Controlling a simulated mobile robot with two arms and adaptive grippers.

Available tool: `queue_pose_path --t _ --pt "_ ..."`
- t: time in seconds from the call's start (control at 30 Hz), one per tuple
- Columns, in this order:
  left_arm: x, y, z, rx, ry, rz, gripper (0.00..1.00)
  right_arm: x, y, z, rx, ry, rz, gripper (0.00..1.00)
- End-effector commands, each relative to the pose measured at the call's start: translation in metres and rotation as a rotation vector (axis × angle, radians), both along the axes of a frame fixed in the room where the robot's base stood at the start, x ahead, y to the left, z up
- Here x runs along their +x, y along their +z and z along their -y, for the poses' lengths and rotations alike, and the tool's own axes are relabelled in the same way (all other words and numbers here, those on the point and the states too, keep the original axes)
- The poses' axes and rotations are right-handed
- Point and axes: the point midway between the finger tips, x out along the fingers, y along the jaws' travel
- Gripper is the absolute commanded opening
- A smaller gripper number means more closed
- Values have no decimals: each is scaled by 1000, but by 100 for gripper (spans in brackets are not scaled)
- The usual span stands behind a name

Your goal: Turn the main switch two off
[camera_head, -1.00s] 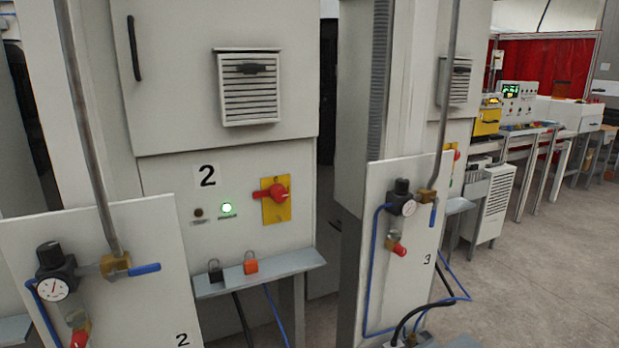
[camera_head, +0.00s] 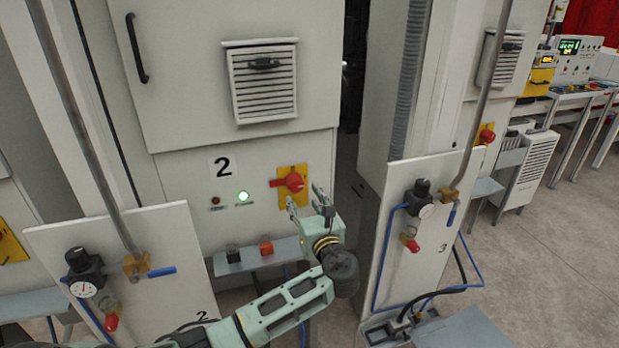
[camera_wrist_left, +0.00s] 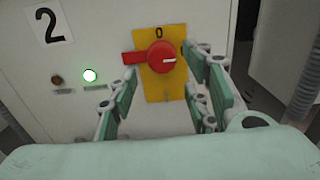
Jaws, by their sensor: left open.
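The main switch two is a red rotary knob (camera_head: 294,182) on a yellow plate (camera_head: 284,202), on the cabinet face marked 2. Its handle lies horizontally, pointing left. In the left wrist view the red knob (camera_wrist_left: 160,56) sits ahead, with a 0 at the top of its plate. A green lamp (camera_head: 243,196) is lit to its left. My left gripper (camera_head: 306,194) is open and empty, just below and in front of the switch. In the left wrist view its fingers (camera_wrist_left: 162,95) stand either side of the plate, apart from the knob. My right gripper is not in view.
A shelf (camera_head: 232,268) below the switch bears a black padlock (camera_head: 233,254) and an orange padlock (camera_head: 266,248). Panels with gauges stand at left (camera_head: 150,240) and right (camera_head: 440,180).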

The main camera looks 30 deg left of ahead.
Motion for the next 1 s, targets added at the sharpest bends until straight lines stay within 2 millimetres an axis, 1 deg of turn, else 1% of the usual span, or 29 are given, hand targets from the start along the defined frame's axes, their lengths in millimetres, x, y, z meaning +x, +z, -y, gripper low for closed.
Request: queue_pose_path --t 0.1,0.3,0.5,0.63,0.87,1.0 --pt "9 3 -12 4 4 -2 44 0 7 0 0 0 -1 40" --pt "31 2 -38 1 3 -2 44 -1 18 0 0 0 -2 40" --pt "45 0 -53 -2 1 -1 44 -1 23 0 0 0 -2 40" --pt "48 -1 -57 -3 0 -1 44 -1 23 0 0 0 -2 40" --pt "48 -2 -57 -3 0 -1 44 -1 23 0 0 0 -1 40" --pt "48 -2 -57 -3 0 -1 32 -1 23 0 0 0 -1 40"
